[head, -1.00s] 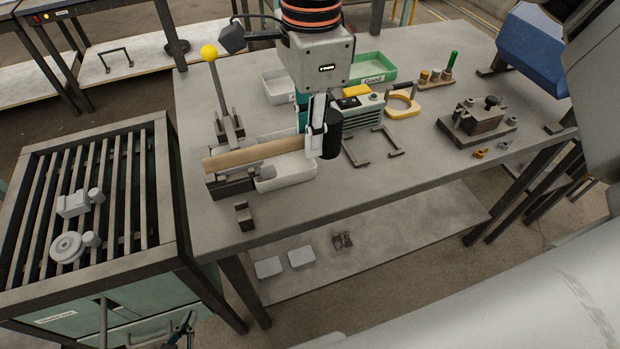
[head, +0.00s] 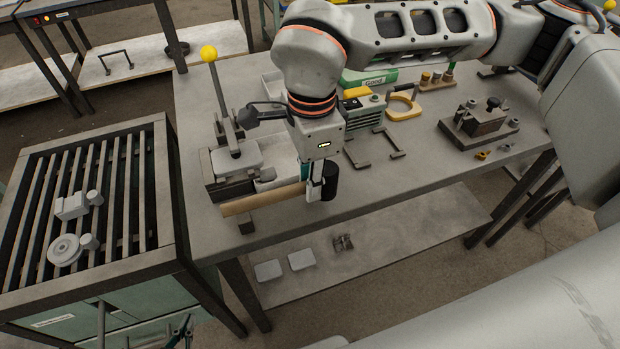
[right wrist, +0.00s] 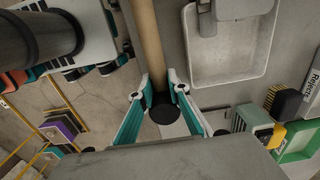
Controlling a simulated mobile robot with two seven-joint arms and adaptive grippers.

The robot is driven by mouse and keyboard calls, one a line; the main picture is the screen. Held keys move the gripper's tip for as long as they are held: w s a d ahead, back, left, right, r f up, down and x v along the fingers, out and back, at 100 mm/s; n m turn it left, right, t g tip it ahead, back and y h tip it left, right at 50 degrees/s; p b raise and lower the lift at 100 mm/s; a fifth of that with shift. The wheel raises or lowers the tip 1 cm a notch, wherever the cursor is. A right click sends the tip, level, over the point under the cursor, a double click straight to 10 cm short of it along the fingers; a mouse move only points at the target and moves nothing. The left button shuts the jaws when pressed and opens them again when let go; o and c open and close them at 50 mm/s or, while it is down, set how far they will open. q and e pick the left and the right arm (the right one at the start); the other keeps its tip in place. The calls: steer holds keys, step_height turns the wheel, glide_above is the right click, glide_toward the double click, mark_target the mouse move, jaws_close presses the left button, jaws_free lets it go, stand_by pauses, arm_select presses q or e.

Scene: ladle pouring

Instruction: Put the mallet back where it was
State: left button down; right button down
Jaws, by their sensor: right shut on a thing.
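The mallet has a pale wooden handle (head: 262,200) and a black head (head: 330,181). My right gripper (head: 314,190) is shut on the mallet close to its head. The handle points left, over the front left part of the table, and partly hides a small dark bracket (head: 246,227) near the edge. In the right wrist view the handle (right wrist: 147,40) runs up from between the fingers (right wrist: 160,88), and the black head (right wrist: 163,113) shows between them. I cannot tell whether the mallet touches anything below. My left gripper (head: 182,328) shows only in part at the bottom left.
Behind the handle are a dark fixture with a light grey block (head: 240,155) and a white tray (head: 282,178). A yellow-knobbed lever (head: 209,53) rises at the left. A dark open frame (head: 375,148) and a clamp block (head: 480,122) lie to the right. The front right tabletop is mostly clear.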

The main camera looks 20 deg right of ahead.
steer(key=shift+r, duration=0.1)
steer(key=shift+f, duration=0.3)
steer(key=shift+f+b, duration=0.3)
steer(key=shift+b, duration=0.05)
steer(key=c, duration=1.9)
jaws_free()
